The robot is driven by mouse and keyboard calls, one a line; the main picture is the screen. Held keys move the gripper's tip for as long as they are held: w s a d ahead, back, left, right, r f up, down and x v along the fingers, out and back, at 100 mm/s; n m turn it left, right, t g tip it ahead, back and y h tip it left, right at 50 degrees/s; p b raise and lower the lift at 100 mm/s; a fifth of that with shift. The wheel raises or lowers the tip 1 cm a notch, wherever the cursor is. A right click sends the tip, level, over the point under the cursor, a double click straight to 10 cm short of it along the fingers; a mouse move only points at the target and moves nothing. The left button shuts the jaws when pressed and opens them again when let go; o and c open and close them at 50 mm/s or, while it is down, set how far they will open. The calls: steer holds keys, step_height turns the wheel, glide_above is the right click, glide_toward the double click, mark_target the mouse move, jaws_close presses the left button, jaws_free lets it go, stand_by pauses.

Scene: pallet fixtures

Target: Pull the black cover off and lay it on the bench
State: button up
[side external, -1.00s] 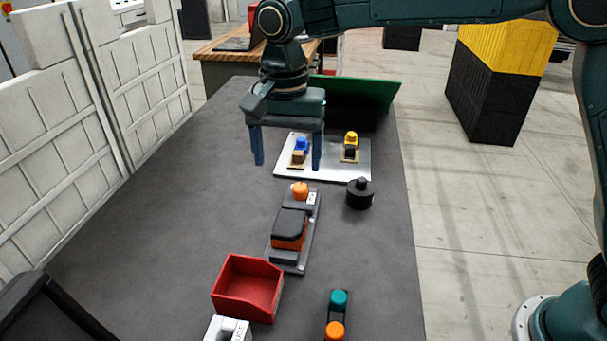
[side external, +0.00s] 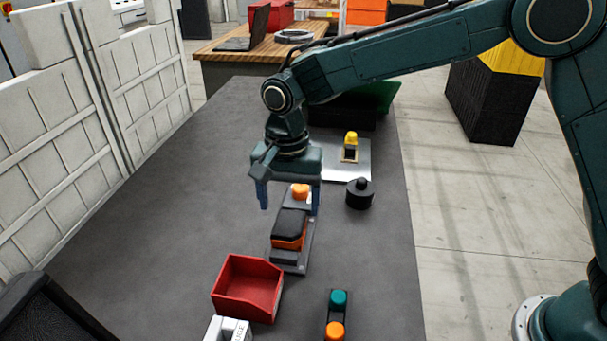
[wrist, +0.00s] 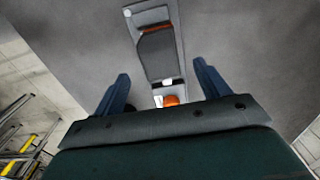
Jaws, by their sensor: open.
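The black cover (side external: 290,222) sits on top of an orange block (side external: 289,242) on a grey fixture plate (side external: 305,258) on the bench. In the wrist view the cover (wrist: 158,56) lies ahead of the fingers, toward the top of the picture. My gripper (side external: 289,207) is open, with its two fingers spread wide, above the far end of the fixture. An orange knob (side external: 300,191) at that end shows between the fingers, and in the wrist view (wrist: 171,101) also. Nothing is between the fingertips that I can see held.
A red bin (side external: 248,289) stands in front of the fixture. A black round part (side external: 360,194) is to its right. A button box (side external: 337,315) is at the front. A pale plate with a yellow-topped part (side external: 350,146) lies behind. The bench (side external: 160,235) is bare at left.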

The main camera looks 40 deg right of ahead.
mark_target(289, 220)
steer(key=shift+f, duration=1.95)
steer(key=shift+c, duration=0.2)
steer(key=c, duration=1.3)
steer(key=shift+r, duration=0.35)
steer(key=shift+r, duration=0.2)
steer(key=shift+c, duration=1.2)
steer(key=shift+r, duration=0.2)
steer(key=shift+r, duration=2.15)
